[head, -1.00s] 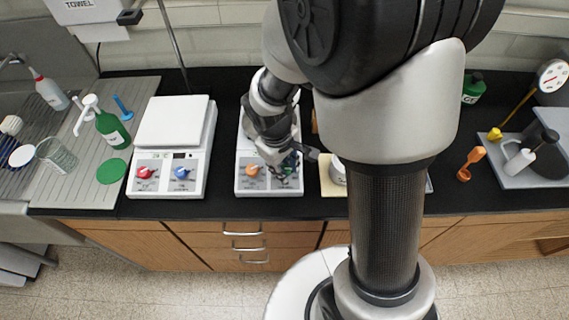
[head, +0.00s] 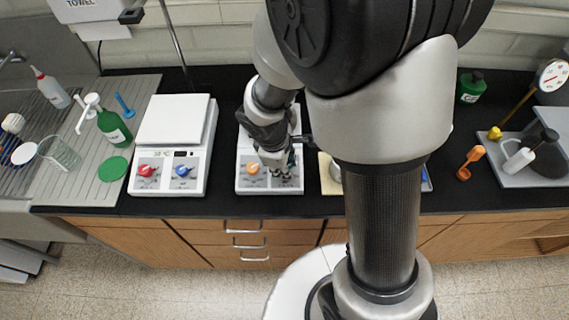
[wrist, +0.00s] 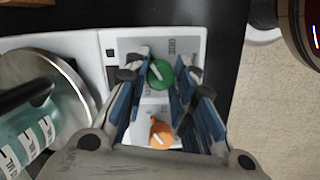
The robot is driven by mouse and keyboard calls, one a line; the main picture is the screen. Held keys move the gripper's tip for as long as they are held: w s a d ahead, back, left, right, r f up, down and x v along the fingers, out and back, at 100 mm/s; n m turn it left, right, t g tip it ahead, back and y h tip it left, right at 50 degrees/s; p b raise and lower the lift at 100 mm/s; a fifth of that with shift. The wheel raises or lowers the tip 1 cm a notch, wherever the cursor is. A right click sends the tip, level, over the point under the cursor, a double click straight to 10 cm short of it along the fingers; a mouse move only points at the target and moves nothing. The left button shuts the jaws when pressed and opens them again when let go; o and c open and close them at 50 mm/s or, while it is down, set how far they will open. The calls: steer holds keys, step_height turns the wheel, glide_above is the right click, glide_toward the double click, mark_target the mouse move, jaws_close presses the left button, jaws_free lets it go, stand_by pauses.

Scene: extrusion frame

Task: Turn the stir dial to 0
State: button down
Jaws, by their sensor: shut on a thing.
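The stirrer plate in front of me (head: 243,184) has a white front panel with an orange dial (head: 253,168) on the left and a green dial on the right. My gripper (head: 278,170) covers the green dial in the head view. In the wrist view the green dial (wrist: 160,74) sits between the blue fingers of my gripper (wrist: 163,72), which are shut on it. Its white pointer line is tilted to the upper left. The orange dial also shows in the wrist view (wrist: 161,135), below the green one.
A second white plate (head: 171,125) with a red dial (head: 146,170) and a blue dial (head: 184,170) stands to the left. In the wrist view a marked glass vessel (wrist: 30,145) and a round metal surface (wrist: 75,95) lie left of the panel. Bare black counter separates the two plates.

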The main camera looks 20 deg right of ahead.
stand_by(0.3)
steer(key=c, duration=1.3)
jaws_free()
steer(key=shift+c, duration=0.2)
steer(key=v, duration=1.2)
steer(key=s+d+r+m+t+y+b, duration=0.1)
steer(key=s+r+m, duration=0.2)
steer(key=s+m, duration=0.2)
steer(key=s+d+r+m+t+y+b, duration=0.1)
steer(key=s+r+m+t, duration=0.1)
steer(key=s+r+m, duration=0.2)
steer(key=s+m, duration=0.2)
steer(key=s, duration=0.2)
steer(key=shift+s+d, duration=0.3)
steer(key=shift+s, duration=0.1)
